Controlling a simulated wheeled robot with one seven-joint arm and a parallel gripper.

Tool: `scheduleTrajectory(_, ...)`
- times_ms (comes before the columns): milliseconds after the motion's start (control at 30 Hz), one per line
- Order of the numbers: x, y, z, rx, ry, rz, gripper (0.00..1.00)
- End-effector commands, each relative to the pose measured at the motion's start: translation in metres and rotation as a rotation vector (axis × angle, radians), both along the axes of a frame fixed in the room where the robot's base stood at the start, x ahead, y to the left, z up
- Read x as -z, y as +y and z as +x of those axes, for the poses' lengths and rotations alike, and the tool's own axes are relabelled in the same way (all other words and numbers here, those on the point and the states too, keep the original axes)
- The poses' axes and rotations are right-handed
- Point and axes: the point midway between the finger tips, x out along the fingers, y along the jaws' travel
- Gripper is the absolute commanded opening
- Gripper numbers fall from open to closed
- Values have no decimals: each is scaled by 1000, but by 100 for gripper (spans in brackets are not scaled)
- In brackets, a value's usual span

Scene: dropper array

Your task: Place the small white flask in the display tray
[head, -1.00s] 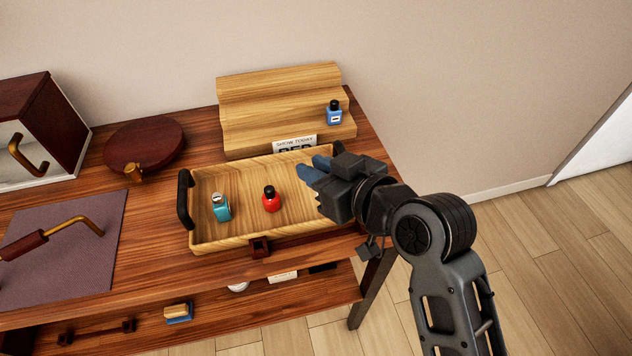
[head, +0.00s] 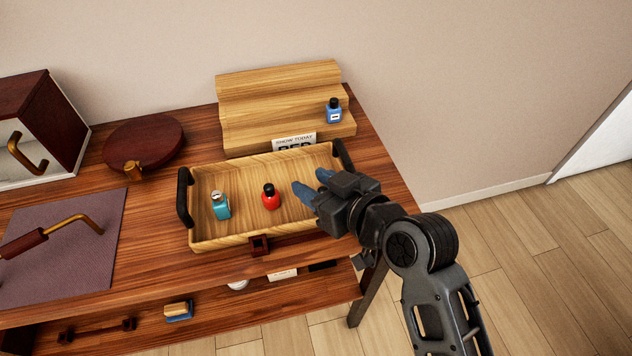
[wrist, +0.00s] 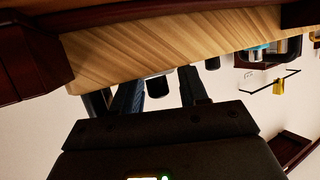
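The display tray (head: 215,243), light wood with dark handles, sits on the table; a teal bottle (head: 221,206) and a red bottle (head: 270,197) with a black cap stand in it. My gripper (head: 311,185) is over the tray's right end, its blue fingers apart. In the wrist view, which looks upside down, a dark cap with a pale body (wrist: 157,87) shows between the separated fingers (wrist: 160,95). It may be the small white flask; the fingers do not visibly press on it. In the head view no white flask is visible in the tray; my gripper hides that part.
A stepped wooden stand (head: 245,132) with a blue bottle (head: 334,112) and a sign (head: 293,142) are behind the tray. A round dark lid (head: 145,143), a cabinet (head: 35,120) and a purple mat (head: 75,270) lie left. A shelf below holds small items.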

Motion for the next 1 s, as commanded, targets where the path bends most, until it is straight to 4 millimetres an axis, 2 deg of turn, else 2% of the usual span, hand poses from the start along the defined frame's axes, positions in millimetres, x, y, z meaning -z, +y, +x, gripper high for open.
scheduleTrajectory(367, -4, -1, -1, 0, 0, 0, 48)
scheduleTrajectory(467, -6, -9, -9, 2, 0, 0, 48)
scheduleTrajectory(833, -34, -54, -61, 1, 1, 0, 48)
scheduleTrajectory(1000, -43, -68, -77, 2, 0, -1, 48)
